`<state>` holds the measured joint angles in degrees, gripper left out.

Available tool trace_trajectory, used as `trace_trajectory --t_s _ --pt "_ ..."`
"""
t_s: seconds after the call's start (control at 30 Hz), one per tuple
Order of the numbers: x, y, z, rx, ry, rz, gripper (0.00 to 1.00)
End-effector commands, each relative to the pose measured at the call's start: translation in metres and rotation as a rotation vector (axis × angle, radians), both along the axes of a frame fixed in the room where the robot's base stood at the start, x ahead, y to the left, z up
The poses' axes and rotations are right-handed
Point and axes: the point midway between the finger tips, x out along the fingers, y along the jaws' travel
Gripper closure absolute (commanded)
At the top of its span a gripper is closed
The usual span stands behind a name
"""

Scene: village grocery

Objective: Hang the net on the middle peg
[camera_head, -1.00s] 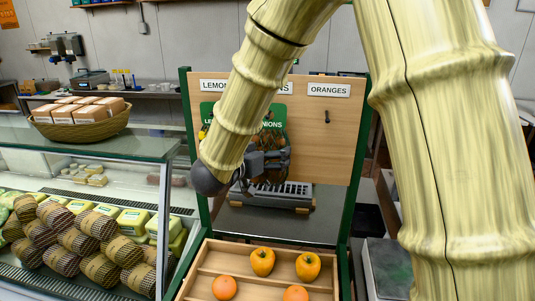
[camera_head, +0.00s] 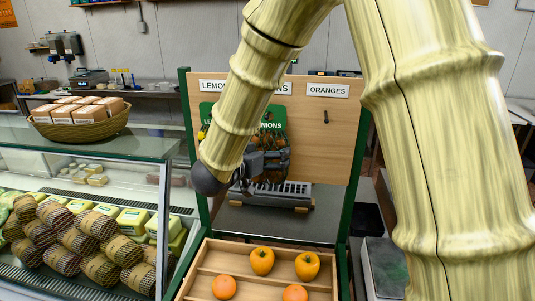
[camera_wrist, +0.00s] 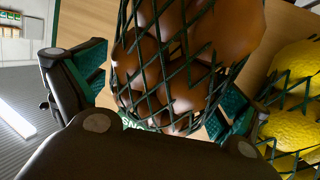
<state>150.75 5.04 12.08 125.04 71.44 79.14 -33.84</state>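The net of onions, a dark green mesh around brown onions, fills the middle of the wrist view (camera_wrist: 180,65). In the head view it shows at the board's front (camera_head: 272,142), partly behind my wrist. A green card reading "…NIONS" shows with the net. The middle peg is hidden, so I cannot tell whether the net touches it. The wooden board (camera_head: 320,150) has a bare right peg (camera_head: 326,117) under the ORANGES label.
A net of lemons (camera_wrist: 292,130) hangs close at the right in the wrist view. A wooden tray (camera_head: 245,275) with orange fruit is below. A glass counter (camera_head: 90,145) stands at the left.

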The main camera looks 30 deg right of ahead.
Motion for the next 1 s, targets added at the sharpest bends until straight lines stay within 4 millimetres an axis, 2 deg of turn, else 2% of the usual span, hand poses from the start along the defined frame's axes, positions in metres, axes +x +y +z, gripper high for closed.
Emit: trace_trajectory --t_s 0.43,1.0 --pt "-0.003 0.005 0.000 0.000 0.002 0.001 0.00" --pt "-0.035 0.062 0.014 0.000 0.001 0.001 0.00"
